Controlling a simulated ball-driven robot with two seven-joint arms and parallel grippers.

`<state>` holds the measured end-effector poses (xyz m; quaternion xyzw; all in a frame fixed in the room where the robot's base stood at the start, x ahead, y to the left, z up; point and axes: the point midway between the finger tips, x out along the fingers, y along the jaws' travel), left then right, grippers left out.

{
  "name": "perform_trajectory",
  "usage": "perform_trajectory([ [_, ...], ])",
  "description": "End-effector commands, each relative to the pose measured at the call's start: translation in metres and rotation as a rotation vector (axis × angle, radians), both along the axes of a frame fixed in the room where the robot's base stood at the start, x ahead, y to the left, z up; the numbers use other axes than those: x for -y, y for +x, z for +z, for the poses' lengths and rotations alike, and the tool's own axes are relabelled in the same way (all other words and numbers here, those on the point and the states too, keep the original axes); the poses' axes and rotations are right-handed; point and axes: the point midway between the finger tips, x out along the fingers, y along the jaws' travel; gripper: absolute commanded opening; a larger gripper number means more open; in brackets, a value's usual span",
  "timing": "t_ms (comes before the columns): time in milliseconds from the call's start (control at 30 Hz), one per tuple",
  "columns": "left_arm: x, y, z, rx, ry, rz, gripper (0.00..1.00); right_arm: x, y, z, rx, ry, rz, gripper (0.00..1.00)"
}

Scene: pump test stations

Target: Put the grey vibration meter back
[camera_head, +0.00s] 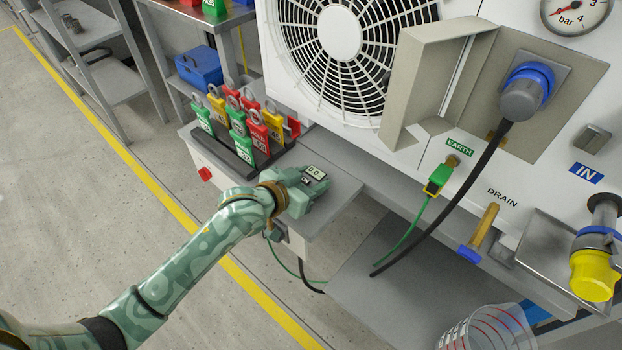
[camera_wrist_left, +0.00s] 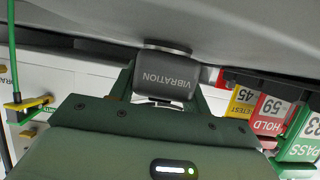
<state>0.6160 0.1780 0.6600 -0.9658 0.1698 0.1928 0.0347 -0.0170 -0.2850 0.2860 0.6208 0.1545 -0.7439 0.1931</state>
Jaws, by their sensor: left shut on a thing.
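The grey vibration meter (camera_head: 315,173) shows its small 0.0 display at the grey bench top's front area in the head view. In the left wrist view the meter (camera_wrist_left: 165,78), labelled VIBRATION, sits between my green fingers, with a round metal foot at or very close to the grey surface. I cannot tell for certain whether it bears on that surface. My left gripper (camera_head: 300,192) is shut on the meter, and its fingers hide part of the meter's body. My right gripper is not in view.
The grey bench top (camera_head: 338,192) is bare to the right of the meter. A dark rack (camera_head: 228,152) of coloured tags (camera_head: 258,138) stands behind it. The pump unit with its fan (camera_head: 340,35), an earth clip (camera_head: 438,180) and a black cable (camera_head: 440,215) lies to the right.

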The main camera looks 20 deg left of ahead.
Motion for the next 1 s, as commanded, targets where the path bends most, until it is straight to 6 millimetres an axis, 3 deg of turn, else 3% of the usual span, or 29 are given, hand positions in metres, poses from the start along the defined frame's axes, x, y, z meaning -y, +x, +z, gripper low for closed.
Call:
perform_trajectory([
  [100,0.0,0.0,0.001,0.003,-0.001,0.0,0.07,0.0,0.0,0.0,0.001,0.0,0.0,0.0],
  [133,0.0,0.0,-0.001,0.0,0.0,0.0,0.5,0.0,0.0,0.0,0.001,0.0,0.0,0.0],
  [200,0.0,0.0,-0.001,0.0,0.0,0.0,0.69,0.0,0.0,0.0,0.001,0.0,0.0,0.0],
  [567,-0.001,-0.003,0.003,0.0,0.0,0.0,0.69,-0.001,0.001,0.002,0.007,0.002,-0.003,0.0],
  [633,-0.003,-0.009,0.008,0.002,0.001,0.001,0.69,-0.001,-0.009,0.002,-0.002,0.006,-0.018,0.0],
  [767,-0.01,-0.028,0.02,0.005,0.002,0.0,0.69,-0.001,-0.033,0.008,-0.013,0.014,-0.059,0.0],
  [1000,-0.028,-0.078,0.042,0.005,0.002,-0.001,0.69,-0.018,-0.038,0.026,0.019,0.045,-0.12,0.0],
])
